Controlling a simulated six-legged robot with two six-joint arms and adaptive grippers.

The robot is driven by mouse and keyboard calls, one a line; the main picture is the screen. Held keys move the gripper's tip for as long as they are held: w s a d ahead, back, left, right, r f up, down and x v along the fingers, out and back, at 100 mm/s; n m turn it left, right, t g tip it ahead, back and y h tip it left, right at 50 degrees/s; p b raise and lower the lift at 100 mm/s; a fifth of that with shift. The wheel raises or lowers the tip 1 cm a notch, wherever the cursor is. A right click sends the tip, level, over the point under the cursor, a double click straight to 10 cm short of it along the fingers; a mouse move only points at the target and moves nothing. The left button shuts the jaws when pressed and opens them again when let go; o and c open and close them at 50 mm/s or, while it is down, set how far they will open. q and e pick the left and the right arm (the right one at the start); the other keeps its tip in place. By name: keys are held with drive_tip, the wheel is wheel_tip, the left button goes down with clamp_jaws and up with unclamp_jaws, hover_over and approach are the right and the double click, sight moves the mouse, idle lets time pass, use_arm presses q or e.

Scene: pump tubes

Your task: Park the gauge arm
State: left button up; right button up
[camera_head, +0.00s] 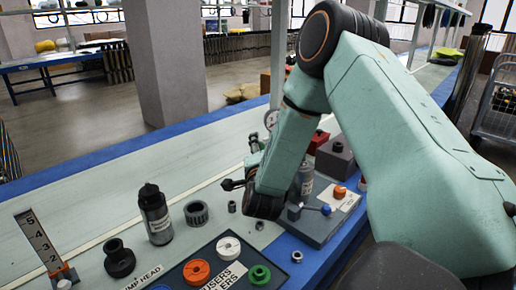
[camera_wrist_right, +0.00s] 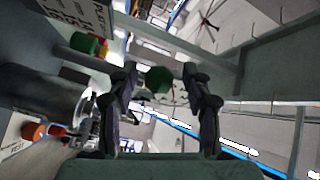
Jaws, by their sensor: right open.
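A grey pump body (camera_wrist_right: 45,92) fills the left of the right wrist view, beside my right gripper. My right gripper (camera_wrist_right: 161,75) is open, with both dark fingers apart. A dark green round part (camera_wrist_right: 158,81) shows between the fingers, but I cannot tell its distance. No hold on it is visible. My left gripper is not in view.
The bench holds a black bottle (camera_head: 155,214), a grey ring (camera_head: 196,213), a numbered scale (camera_head: 39,240) and a tray (camera_head: 178,281) with white, orange and green rings. A grey base plate (camera_head: 318,229) with knobs stands under my arm. The bench's back left is clear.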

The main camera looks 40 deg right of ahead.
drive_tip(key=shift+w+d, duration=0.2)
drive_tip(key=shift+d, duration=0.2)
drive_tip(key=shift+w, duration=0.15)
drive_tip(key=c, duration=0.4)
clamp_jaws()
